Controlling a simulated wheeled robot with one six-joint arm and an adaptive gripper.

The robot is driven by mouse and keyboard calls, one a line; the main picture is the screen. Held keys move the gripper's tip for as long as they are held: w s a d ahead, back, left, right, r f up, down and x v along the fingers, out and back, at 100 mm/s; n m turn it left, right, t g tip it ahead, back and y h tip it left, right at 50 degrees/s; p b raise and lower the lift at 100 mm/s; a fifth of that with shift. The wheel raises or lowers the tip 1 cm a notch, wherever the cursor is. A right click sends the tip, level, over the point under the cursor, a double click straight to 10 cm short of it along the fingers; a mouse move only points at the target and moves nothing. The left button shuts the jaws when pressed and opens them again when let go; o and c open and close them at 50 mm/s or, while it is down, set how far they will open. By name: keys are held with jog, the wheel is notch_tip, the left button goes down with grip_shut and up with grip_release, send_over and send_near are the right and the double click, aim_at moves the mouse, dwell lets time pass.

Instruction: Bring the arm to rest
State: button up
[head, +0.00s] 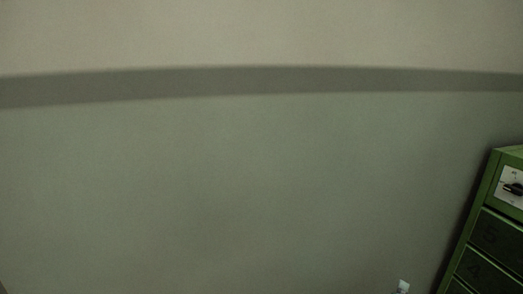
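Neither my arm nor my gripper shows in the head view, so whether the gripper is open or shut is hidden. No cork stoppers are in view.
A plain grey-green wall (230,190) with a darker horizontal band (260,80) fills most of the view. A green cabinet (470,240) with dark drawers stands at the lower right edge. A small pale object (403,286), too small to identify, shows at the bottom.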

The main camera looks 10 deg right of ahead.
jog(key=s+a+f+t+y, duration=0.3)
jog(key=s+a+f+y, duration=0.5)
jog(key=s+a+f, duration=0.65)
jog(key=s+a+r+m+y, duration=0.1)
jog(key=s+a+r+m, duration=0.1)
jog(key=s, duration=0.6)
jog(key=s+a+r+m+y, duration=0.1)
jog(key=s+a+r+m, duration=0.1)
jog(key=s, duration=0.6)
jog(key=s+a+r+m+y, duration=0.2)
jog(key=s+a, duration=0.3)
jog(key=s, duration=0.3)
jog(key=shift+s+a+r+m, duration=0.15)
jog(key=shift+s+r+m, duration=0.2)
jog(key=shift+r, duration=0.35)
jog(key=shift+w, duration=0.1)
